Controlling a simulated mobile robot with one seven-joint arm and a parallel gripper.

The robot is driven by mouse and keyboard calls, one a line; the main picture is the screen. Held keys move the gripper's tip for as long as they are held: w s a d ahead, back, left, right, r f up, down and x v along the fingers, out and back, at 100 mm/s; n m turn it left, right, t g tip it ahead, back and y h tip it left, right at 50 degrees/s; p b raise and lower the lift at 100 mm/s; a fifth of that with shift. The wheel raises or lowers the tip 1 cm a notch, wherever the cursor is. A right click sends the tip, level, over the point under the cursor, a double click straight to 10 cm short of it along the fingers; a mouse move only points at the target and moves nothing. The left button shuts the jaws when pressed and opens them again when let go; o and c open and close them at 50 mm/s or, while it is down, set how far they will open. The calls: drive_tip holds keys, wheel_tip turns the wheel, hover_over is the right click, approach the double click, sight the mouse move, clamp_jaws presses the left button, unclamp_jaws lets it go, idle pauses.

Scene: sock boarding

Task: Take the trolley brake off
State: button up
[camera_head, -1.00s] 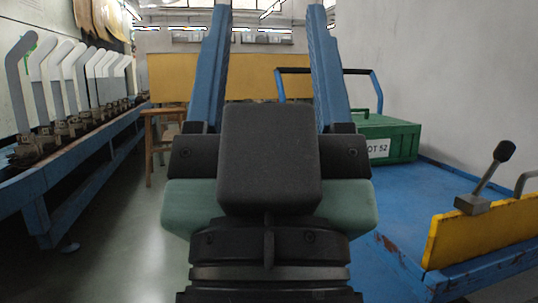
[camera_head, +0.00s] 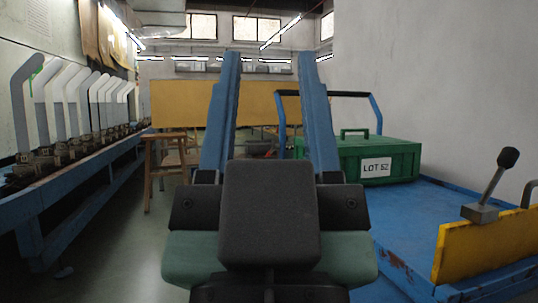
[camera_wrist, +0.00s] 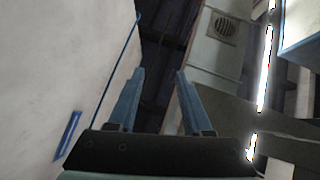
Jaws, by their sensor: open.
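The blue trolley (camera_head: 412,218) stands at the right, with a scuffed deck and a blue push handle (camera_head: 376,112) at its far end. A brake lever (camera_head: 494,180) with a black knob rises from a grey block by the yellow plate (camera_head: 485,245) at the trolley's near right end. The lever leans up to the right. My gripper (camera_head: 266,58) is in the middle of the head view, its two blue fingers apart and empty, pointing up and away. It is well left of the lever and not touching it. The wrist view shows the open fingers (camera_wrist: 158,75) against wall and ceiling.
A green box (camera_head: 345,160) labelled LOT 52 sits on the trolley's far part. A blue bench (camera_head: 75,205) with several upright grey boards runs along the left. A wooden stool (camera_head: 160,165) stands beyond. Floor is clear between bench and trolley.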

drive_tip(key=shift+r, duration=0.3)
drive_tip(key=shift+c, duration=1.1)
wheel_tip(320, 180, up, 3)
drive_tip(key=p, duration=0.3)
clamp_jaws()
wheel_tip(320, 180, up, 22)
drive_tip(key=p, duration=2.2)
drive_tip(key=shift+r+p, duration=0.15)
drive_tip(key=shift+p, duration=0.25)
drive_tip(key=shift+w, duration=0.1)
